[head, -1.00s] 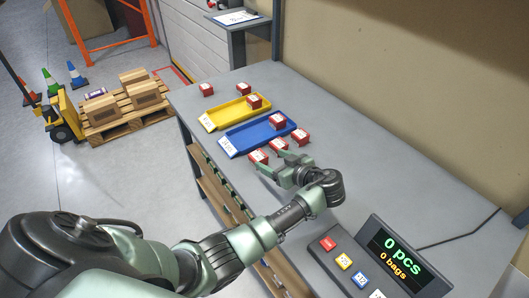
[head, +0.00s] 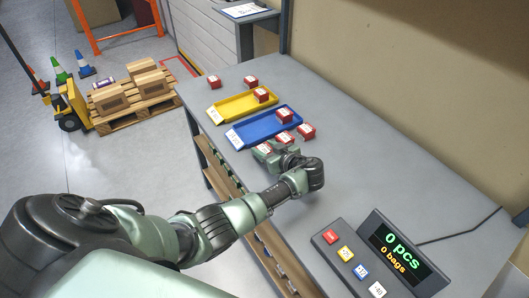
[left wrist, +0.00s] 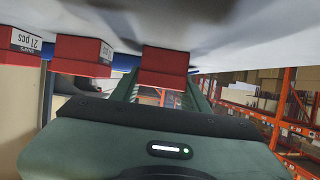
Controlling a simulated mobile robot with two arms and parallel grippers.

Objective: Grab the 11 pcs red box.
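Several small red boxes with white labels lie on the grey bench in the head view, among them a red box in front of the blue tray (head: 284,138) and one to its right (head: 306,131). My left gripper (head: 274,153) is low over the bench beside the nearest red boxes. In the left wrist view a red box (left wrist: 164,66) sits between the far ends of my two spread fingers; its label is not visible. I cannot read "11 pcs" anywhere. My right gripper is out of view.
A blue tray (head: 236,141) and a yellow tray (head: 216,114) lie beyond the gripper, with red boxes in them. A counter display (head: 392,252) reading 0 pcs, 0 bags stands at the front right beside coloured buttons. The bench's right middle is clear.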

